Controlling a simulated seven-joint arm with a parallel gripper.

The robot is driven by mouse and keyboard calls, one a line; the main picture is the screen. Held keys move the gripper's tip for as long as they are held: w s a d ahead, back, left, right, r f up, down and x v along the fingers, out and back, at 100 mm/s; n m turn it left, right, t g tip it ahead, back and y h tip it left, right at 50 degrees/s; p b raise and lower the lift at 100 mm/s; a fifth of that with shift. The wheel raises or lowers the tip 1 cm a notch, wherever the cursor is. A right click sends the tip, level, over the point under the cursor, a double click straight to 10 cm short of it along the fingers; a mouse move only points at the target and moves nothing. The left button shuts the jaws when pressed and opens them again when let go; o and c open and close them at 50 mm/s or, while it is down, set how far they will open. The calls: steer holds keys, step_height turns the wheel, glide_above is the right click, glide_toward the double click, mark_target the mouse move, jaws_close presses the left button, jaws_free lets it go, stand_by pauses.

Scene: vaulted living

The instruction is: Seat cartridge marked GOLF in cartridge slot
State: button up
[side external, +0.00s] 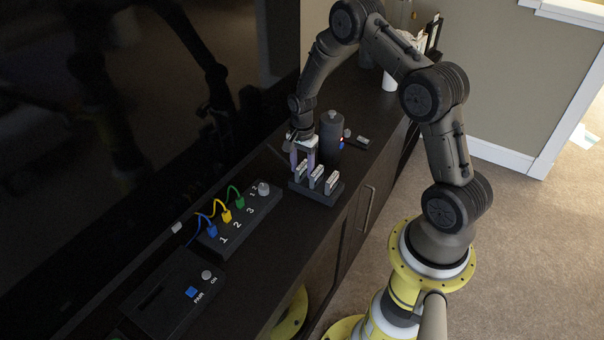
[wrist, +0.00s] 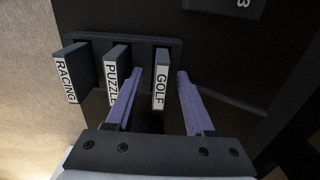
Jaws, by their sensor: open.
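The GOLF cartridge (wrist: 161,88) stands upright in the dark rack (wrist: 145,43), at the right of the row in the wrist view. In the side view it appears to be the leftmost cartridge (side external: 300,172). My gripper (wrist: 158,76) is open, its purple fingers on either side of GOLF with gaps to both. My gripper (side external: 304,161) is over the left end of the rack in the side view. A dark box with a slit (side external: 150,297), apparently the cartridge slot, lies at the lower left, empty.
PUZZLE (wrist: 113,75) and RACING (wrist: 70,76) cartridges share the rack. A grey bottle (side external: 331,138) stands just behind it. A panel with coloured cables (side external: 232,218) lies between rack and slot box. A dark screen (side external: 140,110) rises along the cabinet's left side.

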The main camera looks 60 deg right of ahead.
jaws_close()
steer(key=shift+r, duration=0.15)
stand_by(0.4)
steer(key=shift+r, duration=0.65)
steer(key=s+r, duration=0.1)
steer(key=r, duration=0.1)
steer(key=s+a+r, duration=0.1)
steer(key=s+r, duration=0.1)
steer(key=r, duration=0.1)
steer(key=s+r, duration=0.1)
steer(key=r, duration=0.1)
steer(key=shift+s+a+r, duration=0.15)
steer(key=shift+a, duration=0.25)
steer(key=s+a+r, duration=0.3)
steer(key=s+r, duration=0.1)
steer(key=s, duration=0.4)
steer(key=shift+s+a, duration=0.3)
